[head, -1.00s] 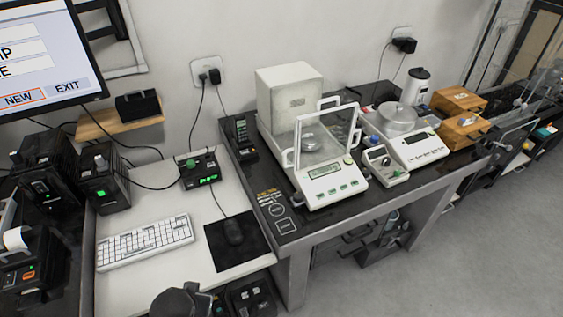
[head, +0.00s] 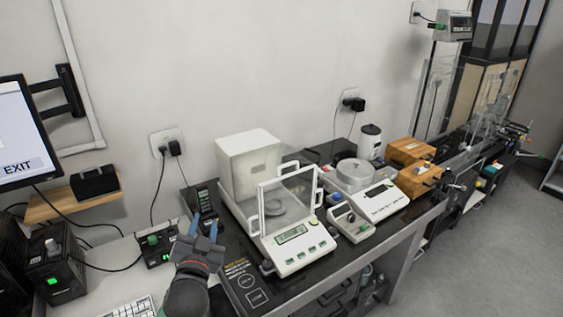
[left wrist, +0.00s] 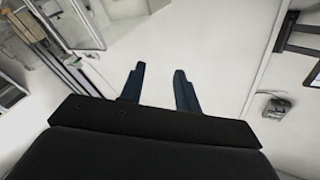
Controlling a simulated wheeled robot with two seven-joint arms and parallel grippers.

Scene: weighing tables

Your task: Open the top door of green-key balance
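The green-key balance (head: 304,255) stands on the dark weighing table, with a row of green keys and a lit display on its front. Its glass draft chamber (head: 287,206) encloses a round pan, and a tall white housing (head: 249,165) stands behind. White handles show on the chamber's sides and near its top; I cannot tell clearly whether the top door is open. My left gripper (head: 203,228) is left of the balance, apart from it, open with nothing between its fingers. Both fingers (left wrist: 160,85) show in the left wrist view. My right gripper is not in view.
Right of the balance stand a small control box (head: 350,222), a second balance (head: 377,202) and wooden boxes (head: 410,151). A black handset (head: 203,197) lies behind my left gripper. The monitor (head: 20,135) and a small shelf (head: 72,202) are at left.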

